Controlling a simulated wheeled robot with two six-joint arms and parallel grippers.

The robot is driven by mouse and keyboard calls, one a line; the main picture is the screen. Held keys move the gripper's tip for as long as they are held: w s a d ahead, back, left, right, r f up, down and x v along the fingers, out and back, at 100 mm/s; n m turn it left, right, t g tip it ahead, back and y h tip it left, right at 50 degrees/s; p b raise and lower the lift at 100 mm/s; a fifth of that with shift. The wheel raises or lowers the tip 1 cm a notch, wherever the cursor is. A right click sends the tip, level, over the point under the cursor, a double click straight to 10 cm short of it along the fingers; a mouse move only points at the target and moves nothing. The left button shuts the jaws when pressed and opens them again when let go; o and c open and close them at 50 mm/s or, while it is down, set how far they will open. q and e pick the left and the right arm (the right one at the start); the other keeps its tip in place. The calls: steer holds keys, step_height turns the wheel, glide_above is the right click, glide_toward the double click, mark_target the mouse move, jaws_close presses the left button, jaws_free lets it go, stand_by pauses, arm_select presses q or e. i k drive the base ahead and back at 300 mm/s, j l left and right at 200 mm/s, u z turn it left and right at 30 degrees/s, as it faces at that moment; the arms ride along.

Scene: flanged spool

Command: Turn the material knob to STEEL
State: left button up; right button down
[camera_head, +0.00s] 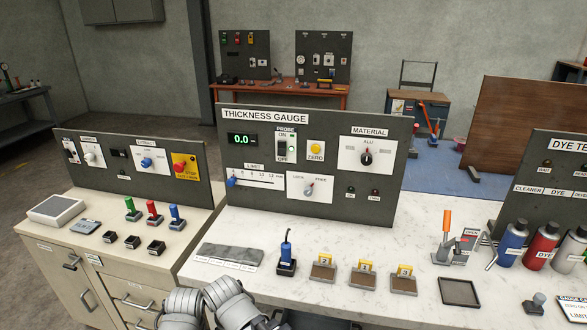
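The mark points roughly up, toward the word ALU. Other wording around the knob is too small to read, so I cannot make out STEEL. Grey rounded links of my own arms show at the bottom edge, well below the panel. No gripper fingers show, and nothing touches the knob.
The panel also has a green display (243,140), a probe switch (283,148), a yellow ZERO button (316,148), a blue limit slider (232,181) and a second knob (309,190). A blue-handled probe (286,255) and several labelled blocks stand on the white counter (400,235) in front.

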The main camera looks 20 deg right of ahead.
mark_target(366, 159)
steer(key=z, duration=1.25)
